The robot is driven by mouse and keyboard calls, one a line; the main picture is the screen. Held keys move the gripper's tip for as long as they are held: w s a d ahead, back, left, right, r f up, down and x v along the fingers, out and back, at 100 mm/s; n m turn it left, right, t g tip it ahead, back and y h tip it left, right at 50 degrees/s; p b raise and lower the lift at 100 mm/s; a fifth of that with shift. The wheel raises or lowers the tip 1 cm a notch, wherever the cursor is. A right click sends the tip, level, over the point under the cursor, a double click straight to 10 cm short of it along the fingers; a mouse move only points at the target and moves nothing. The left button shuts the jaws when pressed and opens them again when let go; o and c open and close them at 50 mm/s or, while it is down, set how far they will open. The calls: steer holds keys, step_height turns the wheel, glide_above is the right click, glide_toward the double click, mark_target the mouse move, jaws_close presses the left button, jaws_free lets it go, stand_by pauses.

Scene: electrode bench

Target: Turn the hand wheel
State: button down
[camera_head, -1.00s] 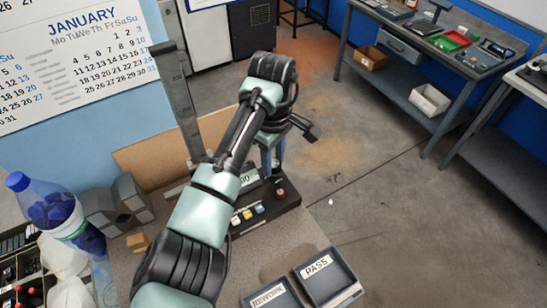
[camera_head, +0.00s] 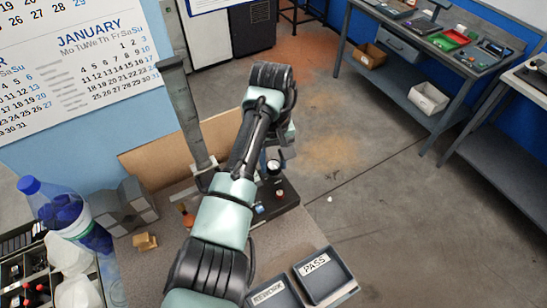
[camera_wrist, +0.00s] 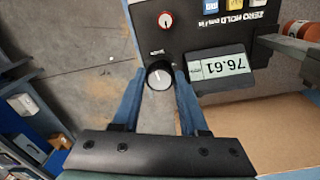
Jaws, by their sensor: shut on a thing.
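The hand wheel (camera_wrist: 160,76) is a round black knob with a grey face, at the edge of a dark instrument (camera_wrist: 205,45). In the wrist view my gripper (camera_wrist: 159,82) points at it, with one blue finger on each side, shut on its rim. In the head view the wheel (camera_head: 273,167) shows small beside my arm, which hides my fingers and much of the instrument. The display (camera_wrist: 222,66) reads 76.61, upside down in the wrist view.
A small red knob (camera_wrist: 165,20) and coloured buttons (camera_wrist: 233,4) sit near the wheel. An upright grey column (camera_head: 184,110) stands left of my arm. Trays marked REWORK (camera_head: 272,294) and PASS (camera_head: 325,275) lie in front; a bottle (camera_head: 62,208) stands left.

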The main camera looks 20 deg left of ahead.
steer(key=m, duration=0.4)
steer(key=shift+m+p, duration=0.3)
steer(key=shift+p, duration=0.1)
steer(key=m, duration=0.3)
steer(key=shift+r+m, duration=0.1)
steer(key=shift+m, duration=0.2)
steer(key=m, duration=0.4)
steer(key=shift+w+m, duration=0.1)
steer(key=shift+m, duration=0.2)
steer(key=m, duration=0.3)
steer(key=shift+m, duration=0.3)
steer(key=m, duration=0.4)
steer(key=shift+m, duration=0.3)
steer(key=m, duration=0.3)
steer(key=shift+m, duration=0.3)
steer(key=m, duration=0.3)
steer(key=shift+m, duration=2.2)
